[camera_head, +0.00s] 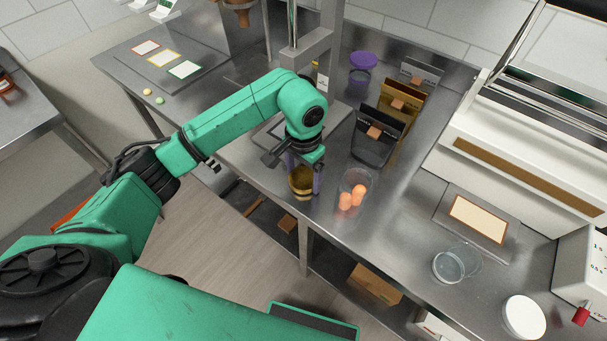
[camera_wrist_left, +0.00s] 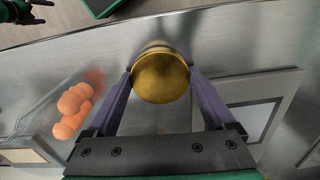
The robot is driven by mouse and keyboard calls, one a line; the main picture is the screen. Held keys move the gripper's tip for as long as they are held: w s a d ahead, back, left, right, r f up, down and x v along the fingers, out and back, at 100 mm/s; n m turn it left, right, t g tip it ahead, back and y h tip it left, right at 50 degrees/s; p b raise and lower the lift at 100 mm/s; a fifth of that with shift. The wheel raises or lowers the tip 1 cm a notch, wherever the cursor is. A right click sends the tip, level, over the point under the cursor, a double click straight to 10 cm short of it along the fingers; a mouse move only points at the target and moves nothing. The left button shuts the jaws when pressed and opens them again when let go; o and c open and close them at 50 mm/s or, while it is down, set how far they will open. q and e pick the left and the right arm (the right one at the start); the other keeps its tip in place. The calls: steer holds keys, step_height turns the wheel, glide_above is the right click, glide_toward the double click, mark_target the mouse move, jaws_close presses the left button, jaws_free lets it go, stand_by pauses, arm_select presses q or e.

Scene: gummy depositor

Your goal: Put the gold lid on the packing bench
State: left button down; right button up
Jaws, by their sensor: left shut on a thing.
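The gold lid (camera_head: 301,180) is a round gold disc near the front edge of the steel bench. In the left wrist view the lid (camera_wrist_left: 160,77) sits between the two purple fingers, which touch its sides. My left gripper (camera_head: 303,172) points down and is shut on the lid. I cannot tell whether the lid touches the steel surface below it. The steel packing bench (camera_head: 330,235) stretches under and to the right of the gripper. My right gripper is not seen in the head view; a dark gripper-like shape shows at the top left of the left wrist view.
A clear jar with orange gummies (camera_head: 353,193) stands just right of the lid. Several dark and gold pouches (camera_head: 378,135) and a purple-lidded jar (camera_head: 362,66) stand behind. An empty clear jar (camera_head: 450,265) and a white lid (camera_head: 524,317) are farther right. Bare steel lies between.

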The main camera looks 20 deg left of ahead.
arm_select(q)
steer(key=shift+f, duration=0.3)
steer(key=shift+r, duration=0.1)
jaws_free()
